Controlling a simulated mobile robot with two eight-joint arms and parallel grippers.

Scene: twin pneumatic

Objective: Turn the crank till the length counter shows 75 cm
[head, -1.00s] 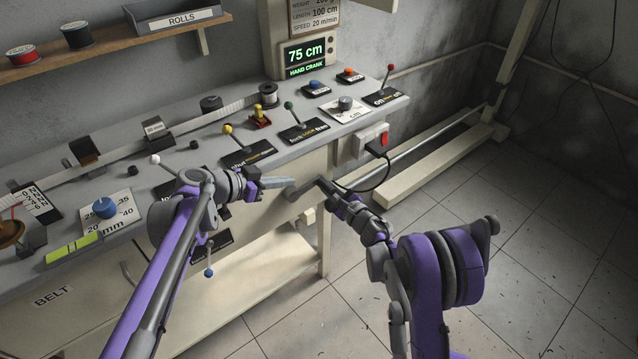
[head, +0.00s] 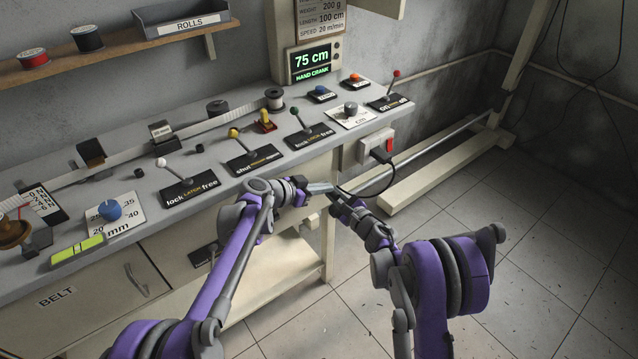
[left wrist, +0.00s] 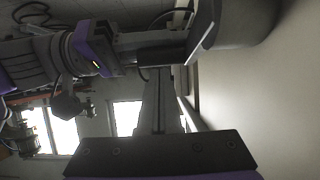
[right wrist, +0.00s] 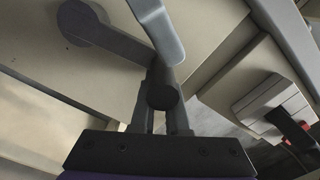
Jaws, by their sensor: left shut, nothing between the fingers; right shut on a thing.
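The length counter (head: 310,58) at the back of the bench reads "75 cm" in green, with "HAND CRANK" below. The crank (right wrist: 120,42) is on the bench's front panel; its round hub and grey arm show in the right wrist view. My right gripper (head: 338,198) is shut on the crank's dark handle (right wrist: 163,97). My left gripper (head: 322,188) is shut and empty, close beside the right gripper in front of the bench. Its pale finger also crosses the top of the right wrist view (right wrist: 158,28). In the head view the grippers mostly hide the crank.
Levers stand along the bench top, among them a white-knobbed one (head: 171,172) and a yellow-knobbed one (head: 243,145). A switch box (head: 372,150) with a red switch and black cable is right of the crank. The floor at the right is open.

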